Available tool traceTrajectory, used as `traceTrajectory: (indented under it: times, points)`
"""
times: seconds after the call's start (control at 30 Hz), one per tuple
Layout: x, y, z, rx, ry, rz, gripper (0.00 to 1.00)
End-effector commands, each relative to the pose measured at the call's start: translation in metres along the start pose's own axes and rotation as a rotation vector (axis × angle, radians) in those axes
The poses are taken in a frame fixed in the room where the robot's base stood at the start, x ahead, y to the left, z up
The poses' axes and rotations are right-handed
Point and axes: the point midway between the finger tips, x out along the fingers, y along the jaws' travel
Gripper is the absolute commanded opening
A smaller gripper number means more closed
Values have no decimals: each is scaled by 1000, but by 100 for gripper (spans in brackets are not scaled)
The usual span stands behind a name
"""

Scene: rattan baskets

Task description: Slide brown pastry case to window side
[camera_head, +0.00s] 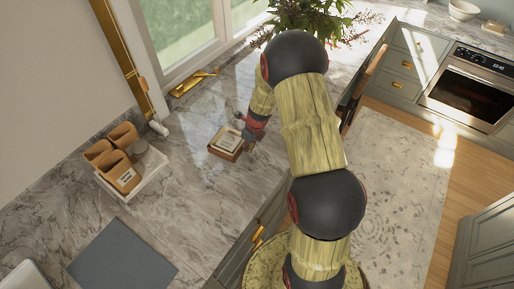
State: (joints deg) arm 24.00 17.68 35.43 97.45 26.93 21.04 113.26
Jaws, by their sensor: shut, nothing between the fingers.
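A small brown pastry case (219,153) with a pale, label-like top lies on the grey marble counter (188,215), in the middle of the head view. My gripper (244,142) is shut and empty, low over the counter at the right side of the case. My wrist and fingers partly overlap its right edge, and I cannot tell whether they touch it. The window (185,35) is behind the counter, up and to the left of the case.
A white tray (146,183) with several brown containers stands left of the case. A leafy plant (310,15) stands at the back, behind my arm. A blue-grey mat (122,262) lies at front left. The counter between case and window looks clear.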

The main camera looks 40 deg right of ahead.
Motion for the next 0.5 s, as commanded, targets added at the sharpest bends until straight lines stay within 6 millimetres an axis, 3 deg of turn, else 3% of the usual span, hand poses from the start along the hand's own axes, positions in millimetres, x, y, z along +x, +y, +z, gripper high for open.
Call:
traceTrajectory:
  times: [0.5]
  points:
    - [18,1,86,-2,0,1,0]
